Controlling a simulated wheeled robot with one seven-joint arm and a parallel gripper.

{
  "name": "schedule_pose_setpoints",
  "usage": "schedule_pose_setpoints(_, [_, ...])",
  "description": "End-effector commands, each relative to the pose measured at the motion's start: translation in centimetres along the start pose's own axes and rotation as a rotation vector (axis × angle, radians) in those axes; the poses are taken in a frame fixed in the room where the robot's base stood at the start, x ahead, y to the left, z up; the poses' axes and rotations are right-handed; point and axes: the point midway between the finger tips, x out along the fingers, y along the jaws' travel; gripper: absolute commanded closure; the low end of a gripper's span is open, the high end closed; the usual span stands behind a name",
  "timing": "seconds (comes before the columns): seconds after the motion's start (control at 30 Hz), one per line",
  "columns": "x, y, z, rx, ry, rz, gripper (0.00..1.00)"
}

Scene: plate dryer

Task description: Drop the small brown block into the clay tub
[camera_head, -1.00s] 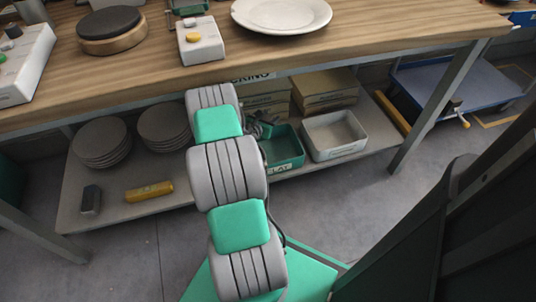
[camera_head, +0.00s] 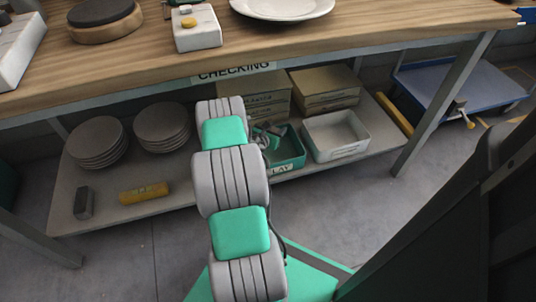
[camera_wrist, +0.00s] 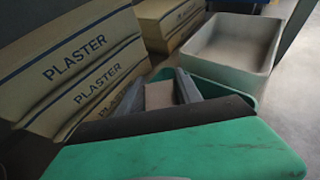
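The clay tub (camera_head: 291,161) is a green open box on the lower shelf, its front label partly hidden by my arm. Its rim also shows in the wrist view (camera_wrist: 216,88), just beyond my fingers. My gripper (camera_head: 273,133) is over the tub's left part, partly hidden behind my arm in the head view. In the wrist view my gripper (camera_wrist: 160,92) has its grey fingers on either side of the small brown block (camera_wrist: 160,96), which appears held between them. The height of the block above the tub floor is hard to tell.
A pale empty tub (camera_head: 336,136) stands right of the clay tub. Stacked plaster boxes (camera_wrist: 80,72) stand close on the left in the wrist view. The workbench top (camera_head: 130,62) is above the shelf. Plate stacks (camera_head: 98,143) and a yellow cylinder (camera_head: 144,193) lie left.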

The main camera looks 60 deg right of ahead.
Motion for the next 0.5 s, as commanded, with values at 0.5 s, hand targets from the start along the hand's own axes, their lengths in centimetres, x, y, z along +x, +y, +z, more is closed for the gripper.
schedule_pose_setpoints(0.5, [-0.09, -0.01, -0.06, -0.001, 0.002, 0.0, 0.35])
